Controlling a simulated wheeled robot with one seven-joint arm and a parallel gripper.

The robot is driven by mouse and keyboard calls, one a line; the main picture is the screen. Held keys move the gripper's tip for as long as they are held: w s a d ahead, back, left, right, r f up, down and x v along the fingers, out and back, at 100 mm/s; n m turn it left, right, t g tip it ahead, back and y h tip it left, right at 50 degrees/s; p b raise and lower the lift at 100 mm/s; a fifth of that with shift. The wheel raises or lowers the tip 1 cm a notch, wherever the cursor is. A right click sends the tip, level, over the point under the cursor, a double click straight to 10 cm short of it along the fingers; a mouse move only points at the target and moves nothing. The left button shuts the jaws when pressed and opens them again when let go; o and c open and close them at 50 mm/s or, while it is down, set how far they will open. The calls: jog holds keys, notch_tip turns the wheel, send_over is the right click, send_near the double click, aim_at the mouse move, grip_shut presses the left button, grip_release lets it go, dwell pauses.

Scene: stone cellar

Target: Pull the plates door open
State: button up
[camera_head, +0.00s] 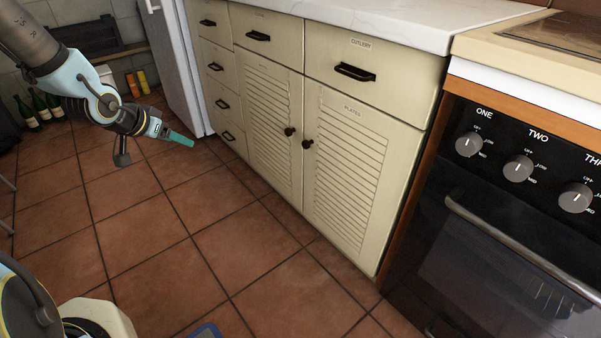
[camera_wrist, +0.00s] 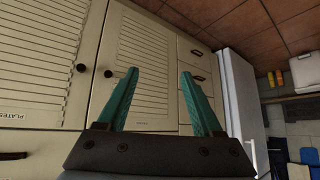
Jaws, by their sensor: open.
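The plates door (camera_head: 346,178) is a cream slatted cabinet door labelled PLATES, under the cutlery drawer. It looks shut, flush with the cabinet front. My gripper (camera_head: 181,139) is over the floor, left of the door and well apart from the knob. In the wrist view my gripper (camera_wrist: 159,74) shows two teal fingers spread with nothing between them.
A matching slatted door (camera_head: 270,115) with its own knob (camera_head: 289,131) adjoins on the left. A stove (camera_head: 510,210) with knobs and a handle bar stands right of the plates door. A white fridge (camera_head: 180,70) stands at the back.

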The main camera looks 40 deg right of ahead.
jog(key=s+d+f+m+g+h+b, duration=0.25)
jog(key=d+f+h+b, duration=0.25)
jog(key=d+f+b, duration=0.6)
jog(key=m+g+h+b, duration=0.3)
jog(key=m+h+b, duration=0.1)
jog(key=h+b, duration=0.25)
send_near(304, 146)
jog(key=shift+n+y, duration=0.25)
jog(key=d+b, duration=0.1)
jog(key=d, duration=0.1)
jog(key=d+b, duration=0.1)
jog(key=d, duration=0.1)
jog(key=d+b, duration=0.1)
jog(key=d, duration=0.2)
jog(key=shift+s+r, duration=0.25)
jog(key=shift+d+r+b, duration=0.1)
jog(key=shift+d+b, duration=0.25)
jog(key=shift+d, duration=0.3)
jog(key=shift+c, duration=0.3)
grip_shut()
jog(key=shift+s, duration=0.1)
